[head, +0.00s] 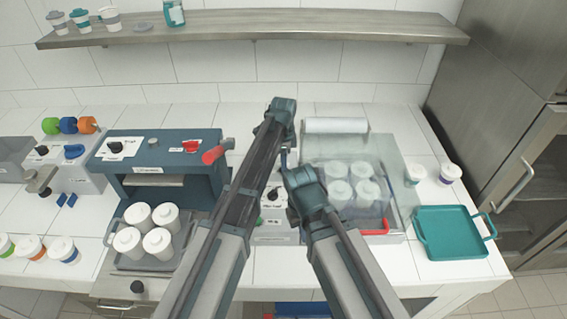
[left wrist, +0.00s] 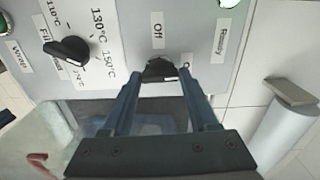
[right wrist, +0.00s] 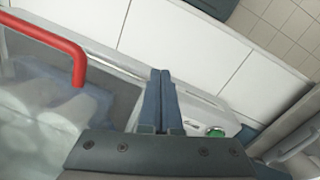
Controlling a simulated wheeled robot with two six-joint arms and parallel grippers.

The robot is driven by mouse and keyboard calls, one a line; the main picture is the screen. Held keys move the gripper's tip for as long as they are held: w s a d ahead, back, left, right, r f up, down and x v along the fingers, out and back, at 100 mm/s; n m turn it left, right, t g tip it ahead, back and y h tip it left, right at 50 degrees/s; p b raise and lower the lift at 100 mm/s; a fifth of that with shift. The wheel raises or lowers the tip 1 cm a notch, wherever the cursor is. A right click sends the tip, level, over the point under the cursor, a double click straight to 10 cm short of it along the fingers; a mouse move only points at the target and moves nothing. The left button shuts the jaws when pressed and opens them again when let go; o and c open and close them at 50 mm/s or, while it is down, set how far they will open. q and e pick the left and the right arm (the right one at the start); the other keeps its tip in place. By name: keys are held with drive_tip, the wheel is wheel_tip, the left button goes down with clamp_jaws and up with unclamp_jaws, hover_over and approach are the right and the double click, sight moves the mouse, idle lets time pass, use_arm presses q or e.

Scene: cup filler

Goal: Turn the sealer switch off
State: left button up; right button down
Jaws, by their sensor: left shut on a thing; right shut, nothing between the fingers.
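The sealer's white panel (head: 270,232) is at the centre of the head view, partly behind my arms. Its black switch (left wrist: 158,66) sits below the "Off" label in the left wrist view. My left gripper (left wrist: 160,78) is shut on this switch, one finger on each side. Which way the switch points is hard to tell. In the head view my left gripper (head: 285,158) reaches down, its fingertips mostly hidden. My right gripper (head: 294,186) is shut and empty, close beside it; its closed fingers show in the right wrist view (right wrist: 161,82).
A black temperature knob (left wrist: 70,50) and a green "Ready" lamp (left wrist: 229,3) flank the switch. The sealer's clear cover (head: 322,163) with a red handle (head: 373,230) is to the right. A teal tray (head: 452,252) lies further right. A blue machine (head: 120,147) stands left.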

use_arm(q)
drive_tip(key=n, duration=0.4)
drive_tip(key=shift+n, duration=0.4)
drive_tip(key=n, duration=0.8)
drive_tip(key=shift+n, duration=2.2)
drive_tip(key=o, duration=1.4)
drive_tip(key=shift+r, duration=0.1)
